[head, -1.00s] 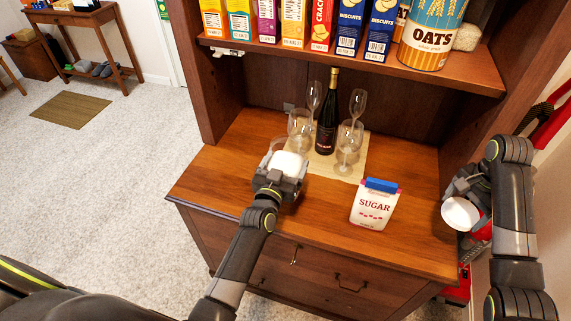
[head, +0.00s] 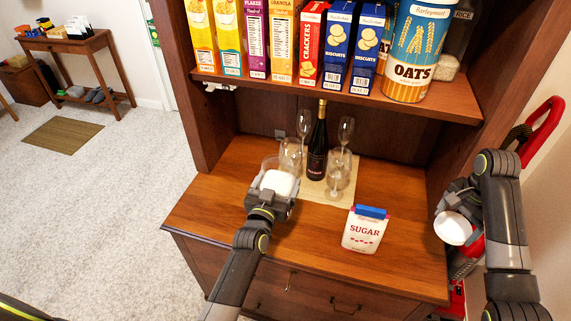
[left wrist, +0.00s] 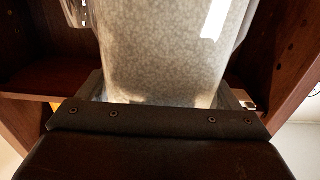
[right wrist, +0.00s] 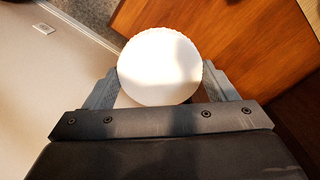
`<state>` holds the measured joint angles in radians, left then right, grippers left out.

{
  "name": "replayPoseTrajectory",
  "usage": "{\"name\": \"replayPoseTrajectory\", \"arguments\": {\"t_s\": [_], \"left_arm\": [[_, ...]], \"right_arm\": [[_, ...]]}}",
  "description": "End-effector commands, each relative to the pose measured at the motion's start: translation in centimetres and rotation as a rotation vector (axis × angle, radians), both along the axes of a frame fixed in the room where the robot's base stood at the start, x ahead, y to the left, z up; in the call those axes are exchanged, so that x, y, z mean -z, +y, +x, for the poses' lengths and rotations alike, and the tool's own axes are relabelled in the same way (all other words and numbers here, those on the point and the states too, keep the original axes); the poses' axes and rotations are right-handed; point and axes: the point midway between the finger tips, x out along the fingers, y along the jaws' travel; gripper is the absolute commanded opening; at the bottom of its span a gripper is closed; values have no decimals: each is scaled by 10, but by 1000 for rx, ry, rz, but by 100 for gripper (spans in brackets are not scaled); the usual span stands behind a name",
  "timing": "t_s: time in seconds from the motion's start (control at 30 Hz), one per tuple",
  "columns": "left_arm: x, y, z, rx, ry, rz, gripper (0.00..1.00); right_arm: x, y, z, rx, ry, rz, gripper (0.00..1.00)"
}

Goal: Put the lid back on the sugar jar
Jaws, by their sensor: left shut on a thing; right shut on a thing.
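The sugar jar (head: 279,183) is clear with white sugar in it and stands or hovers at the left of the hutch counter; its base contact is hidden. My left gripper (head: 270,199) is shut around it. The jar fills the left wrist view (left wrist: 175,50), between the fingers. The lid (head: 453,229) is a round white disc, held by my right gripper (head: 447,209) beyond the counter's right edge, well apart from the jar. In the right wrist view the lid (right wrist: 160,67) sits between the fingers, its flat face toward the camera.
A sugar bag (head: 365,230) with a blue clip stands mid-counter. A dark bottle (head: 317,155) and several glasses stand on a mat (head: 347,187) behind. Cereal boxes and an oats tin (head: 416,50) line the shelf above. The counter's front right is clear.

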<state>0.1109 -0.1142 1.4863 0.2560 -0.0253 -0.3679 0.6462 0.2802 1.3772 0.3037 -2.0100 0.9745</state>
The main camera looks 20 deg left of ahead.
Motion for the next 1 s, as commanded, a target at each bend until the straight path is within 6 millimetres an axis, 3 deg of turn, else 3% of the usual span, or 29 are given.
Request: {"name": "replayPoseTrajectory", "arguments": {"t_s": [0.23,0.37,0.67,1.0], "left_arm": [[-8,-1,1,3,-11,-1,36],[-27,-3,3,18,-18,3,36],[-110,-7,-7,53,-31,24,36],[-193,8,-51,17,-24,30,36]], "right_arm": [[0,0,0,0,0,0,58],[2,0,0,0,0,0,58],[11,0,0,0,0,0,58],[21,0,0,0,0,0,58]]}}
